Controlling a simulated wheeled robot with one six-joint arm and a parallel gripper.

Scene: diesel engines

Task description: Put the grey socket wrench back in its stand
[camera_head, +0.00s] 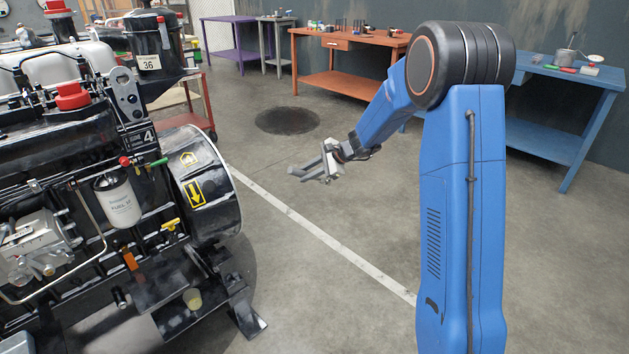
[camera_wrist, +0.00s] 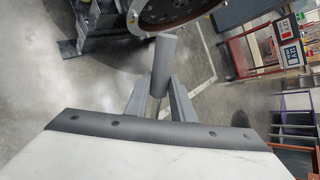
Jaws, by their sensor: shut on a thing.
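My gripper (camera_head: 318,168) is held out over open floor between the engine and the benches. In the wrist view my gripper (camera_wrist: 158,88) has its two grey fingers around a grey cylindrical piece, which I take to be the grey socket wrench (camera_wrist: 162,58). Its thick end points up and away past the fingertips. In the head view the wrench cannot be told clearly from the grey fingers. I cannot make out the stand for it in either view.
A large black diesel engine (camera_head: 80,150) with a wheel housing (camera_head: 215,195) fills the left. An orange workbench (camera_head: 350,40) with small items stands at the back. A blue workbench (camera_head: 550,80) stands at right behind my arm. A red cart (camera_wrist: 283,42) shows in the wrist view. The middle floor is clear.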

